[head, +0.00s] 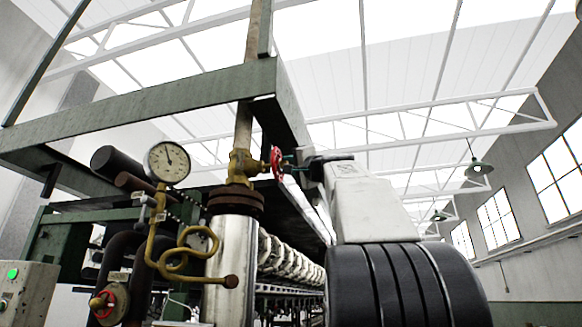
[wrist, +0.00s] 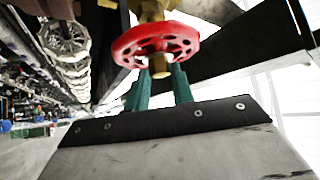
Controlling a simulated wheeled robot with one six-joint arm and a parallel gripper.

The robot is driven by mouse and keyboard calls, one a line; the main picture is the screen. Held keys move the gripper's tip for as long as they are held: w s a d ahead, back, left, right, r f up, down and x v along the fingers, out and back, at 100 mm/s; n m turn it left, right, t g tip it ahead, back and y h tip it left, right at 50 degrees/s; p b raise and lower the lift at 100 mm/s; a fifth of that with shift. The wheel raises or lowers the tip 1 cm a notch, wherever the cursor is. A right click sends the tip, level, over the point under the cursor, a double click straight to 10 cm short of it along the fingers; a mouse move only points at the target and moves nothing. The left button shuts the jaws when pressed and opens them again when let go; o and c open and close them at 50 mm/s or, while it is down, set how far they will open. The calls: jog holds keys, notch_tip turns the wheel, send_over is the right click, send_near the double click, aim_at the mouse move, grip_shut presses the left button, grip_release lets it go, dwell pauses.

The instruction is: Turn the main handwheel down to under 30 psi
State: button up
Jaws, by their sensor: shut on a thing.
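The red handwheel (head: 276,163) sits on the brass valve (head: 240,168) on the upright pipe, seen nearly edge-on in the head view. In the wrist view the handwheel (wrist: 155,44) is large, with holes round its face. My gripper (head: 290,165) reaches it from the right. In the wrist view the green fingers of my gripper (wrist: 160,70) are shut on the near side of the handwheel, at its middle. The round white pressure gauge (head: 167,162) stands left of the valve. Its dark needle points up, slightly left; the numbers are too small to read.
A second red handwheel (head: 112,303) is low at the left, beside coiled brass tubing (head: 190,250). A green steel beam (head: 140,118) runs above. A grey box with a lit green button (head: 14,273) stands at far left.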

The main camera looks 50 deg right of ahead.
jog(key=m+g, duration=0.1)
jog(key=m, duration=0.1)
jog(key=r+m+g, duration=0.1)
jog(key=m+g, duration=0.1)
jog(key=m+g+h, duration=0.1)
jog(key=m, duration=0.1)
jog(key=shift+a+r+g, duration=0.2)
jog(key=shift+a+g, duration=0.05)
jog(key=shift+g, duration=0.15)
jog(key=shift+f+m, duration=0.2)
jog(key=shift+m, duration=0.2)
jog(key=o, duration=1)
jog(key=shift+s, duration=0.1)
jog(key=shift+s, duration=0.1)
jog(key=shift+v, duration=3.8)
